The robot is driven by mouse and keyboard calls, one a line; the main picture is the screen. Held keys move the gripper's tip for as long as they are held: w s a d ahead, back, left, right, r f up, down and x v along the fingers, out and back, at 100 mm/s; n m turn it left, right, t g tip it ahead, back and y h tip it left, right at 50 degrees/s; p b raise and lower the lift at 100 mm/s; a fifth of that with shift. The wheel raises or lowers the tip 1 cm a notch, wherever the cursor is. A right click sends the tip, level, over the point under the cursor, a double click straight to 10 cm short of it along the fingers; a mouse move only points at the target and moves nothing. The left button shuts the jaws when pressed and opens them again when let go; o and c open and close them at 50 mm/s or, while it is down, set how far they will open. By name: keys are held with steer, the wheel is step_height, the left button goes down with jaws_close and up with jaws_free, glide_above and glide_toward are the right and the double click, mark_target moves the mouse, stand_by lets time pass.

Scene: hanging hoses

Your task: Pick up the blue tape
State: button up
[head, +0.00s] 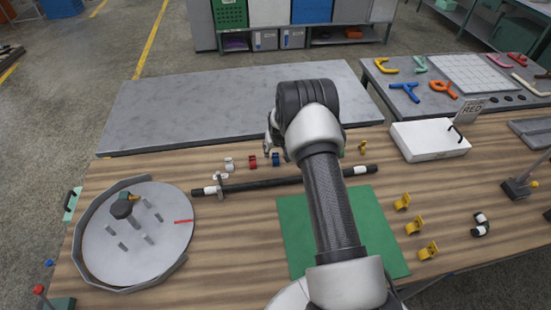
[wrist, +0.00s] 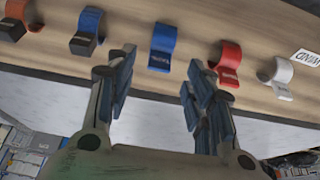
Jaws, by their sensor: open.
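In the wrist view a blue curled tape-like piece (wrist: 162,45) sits on the wooden table, just beyond and between my open fingertips. A second blue piece with a black end (wrist: 87,28) sits to its left, so I cannot tell from looks alone which is the blue tape. My gripper (wrist: 160,70) is open, with nothing between its fingers. In the head view a small blue piece (head: 276,159) stands left of my arm. My gripper is mostly hidden behind my arm there; part of it shows at the left of the wrist.
Red (wrist: 226,64) and white (wrist: 278,76) pieces sit right of the blue one; an orange piece (wrist: 14,20) is far left. A dark bar (head: 260,183) lies in front of the row. A grey slab (head: 200,105) lies behind; a round fixture (head: 100,250) stands left.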

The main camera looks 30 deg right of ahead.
mark_target(276, 153)
steer(key=x, duration=0.4)
steer(key=shift+w+d+f+b, duration=0.1)
steer(key=shift+f+b, duration=0.1)
steer(key=shift+b, duration=0.2)
steer(key=shift+c, duration=0.3)
steer(key=c, duration=0.7)
